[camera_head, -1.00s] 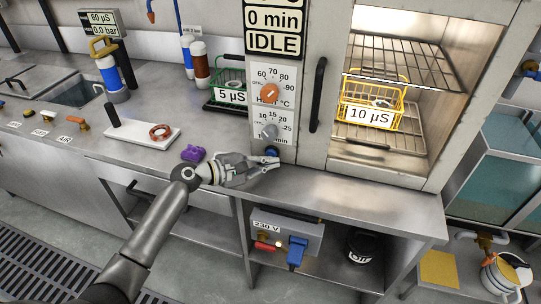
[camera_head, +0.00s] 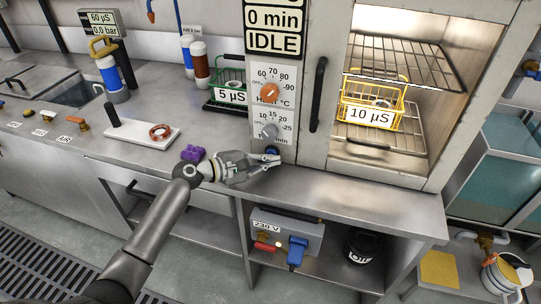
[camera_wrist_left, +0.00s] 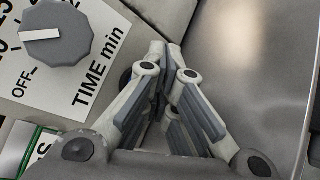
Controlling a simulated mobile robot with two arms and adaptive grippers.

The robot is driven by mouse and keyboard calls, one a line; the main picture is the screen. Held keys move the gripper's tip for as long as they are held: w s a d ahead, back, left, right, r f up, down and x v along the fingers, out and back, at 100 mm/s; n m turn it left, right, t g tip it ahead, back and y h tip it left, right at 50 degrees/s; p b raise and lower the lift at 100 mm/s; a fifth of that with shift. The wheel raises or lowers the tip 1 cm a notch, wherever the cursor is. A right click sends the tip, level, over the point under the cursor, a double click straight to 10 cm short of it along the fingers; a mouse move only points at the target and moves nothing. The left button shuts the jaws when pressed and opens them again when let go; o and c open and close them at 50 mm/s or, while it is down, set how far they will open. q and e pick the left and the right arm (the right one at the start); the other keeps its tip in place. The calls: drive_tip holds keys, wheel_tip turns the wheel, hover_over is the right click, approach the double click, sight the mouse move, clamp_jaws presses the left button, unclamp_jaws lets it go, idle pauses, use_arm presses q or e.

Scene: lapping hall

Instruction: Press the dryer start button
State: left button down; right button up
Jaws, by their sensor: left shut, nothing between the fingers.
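The dryer (camera_head: 305,120) stands at the right of the bench. Its display (camera_head: 274,22) reads 0 min and IDLE. Its panel carries an orange heat knob (camera_head: 270,92) and a grey time knob (camera_head: 268,131), which also shows in the left wrist view (camera_wrist_left: 62,32). A round blue button (camera_head: 272,151) sits below the time knob. My left gripper (camera_head: 276,160) is shut and empty, with its fingertips at the button's lower edge; I cannot tell if they touch it. In the left wrist view the fingers (camera_wrist_left: 160,52) hide most of the button.
A yellow basket marked 10 µS (camera_head: 370,103) sits inside the dryer. A green basket marked 5 µS (camera_head: 229,88) stands left of it. A purple block (camera_head: 193,153) lies near my left wrist. The bench front (camera_head: 340,190) is clear.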

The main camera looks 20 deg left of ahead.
use_arm(q)
drive_tip(key=shift+w, duration=0.2)
drive_tip(key=shift+s, duration=0.1)
idle(0.4)
drive_tip(key=shift+s+p, duration=0.55)
drive_tip(key=shift+s, duration=0.25)
drive_tip(key=shift+s+p, duration=0.3)
drive_tip(key=shift+s, duration=0.05)
drive_tip(key=s+p, duration=0.1)
drive_tip(key=s, duration=0.2)
drive_tip(key=shift+s+a+r+p, duration=0.1)
drive_tip(key=shift+s+p, duration=0.15)
drive_tip(key=shift+p, duration=0.1)
drive_tip(key=shift+s, duration=0.45)
